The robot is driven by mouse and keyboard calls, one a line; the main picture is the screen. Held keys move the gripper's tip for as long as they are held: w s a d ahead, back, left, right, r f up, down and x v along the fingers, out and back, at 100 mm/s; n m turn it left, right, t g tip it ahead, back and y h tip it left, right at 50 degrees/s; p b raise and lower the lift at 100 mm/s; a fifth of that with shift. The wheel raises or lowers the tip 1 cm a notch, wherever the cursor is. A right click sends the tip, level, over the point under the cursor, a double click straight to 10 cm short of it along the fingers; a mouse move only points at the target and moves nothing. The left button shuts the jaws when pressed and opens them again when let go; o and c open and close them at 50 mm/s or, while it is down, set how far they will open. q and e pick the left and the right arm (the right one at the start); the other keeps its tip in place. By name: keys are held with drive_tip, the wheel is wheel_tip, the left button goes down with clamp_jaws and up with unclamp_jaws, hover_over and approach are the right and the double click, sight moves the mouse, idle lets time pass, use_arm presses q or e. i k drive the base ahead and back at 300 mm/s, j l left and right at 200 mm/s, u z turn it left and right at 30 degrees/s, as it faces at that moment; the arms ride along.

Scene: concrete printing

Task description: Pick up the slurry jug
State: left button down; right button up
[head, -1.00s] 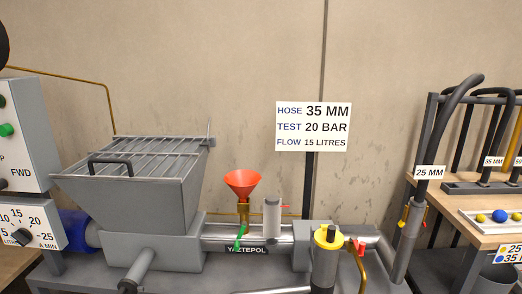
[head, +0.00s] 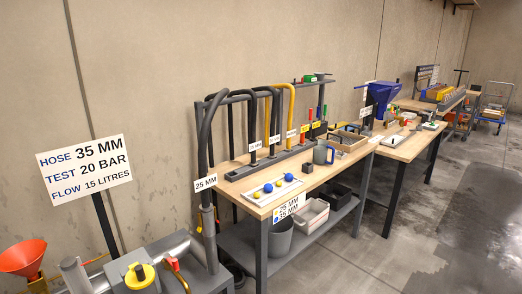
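A grey jug-like vessel (head: 321,154) with a handle stands upright on the wooden bench (head: 345,162), toward its right part. It looks like the slurry jug, but I read no label on it. A small dark block (head: 309,168) sits just in front of it. Neither of my grippers is in view.
A white tray (head: 288,196) with yellow and blue balls lies at the bench's near left. Hoses stand in a rack (head: 262,163) behind. A grey bucket (head: 279,237) and bins (head: 312,215) sit on the lower shelf. The concrete floor (head: 350,262) in front is open.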

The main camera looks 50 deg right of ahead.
sight(321, 147)
drive_tip(key=z, duration=1.9)
drive_tip(key=u, duration=2.05)
drive_tip(key=z, duration=2.05)
drive_tip(key=i+l, duration=0.55)
drive_tip(key=i, duration=0.2)
drive_tip(key=i+l, duration=0.55)
drive_tip(key=i, duration=0.2)
drive_tip(key=u, duration=0.05)
